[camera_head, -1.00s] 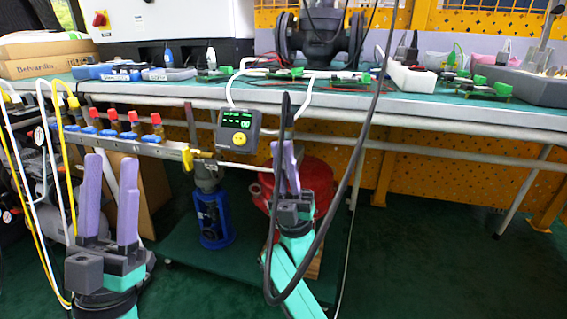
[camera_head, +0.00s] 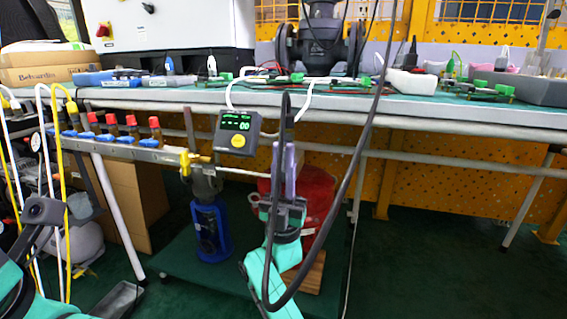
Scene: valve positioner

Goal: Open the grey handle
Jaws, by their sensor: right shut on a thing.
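My right gripper (camera_head: 285,155), with purple fingers, reaches up in the middle of the view. A black cable runs close by, so I cannot tell whether that piece is the grey handle or part of the cable. The positioner (camera_head: 239,131) is a dark box with a green-lit display and a yellow knob. Teal and grey parts of my left arm show at the lower left, but its purple fingers are out of view.
A manifold with red and blue valves (camera_head: 122,140) and a yellow fitting (camera_head: 194,160) runs left of the positioner. A black cable (camera_head: 350,190) loops in front of my right arm. A blue bottle (camera_head: 210,230) and a red vessel (camera_head: 318,190) stand below the table (camera_head: 450,108).

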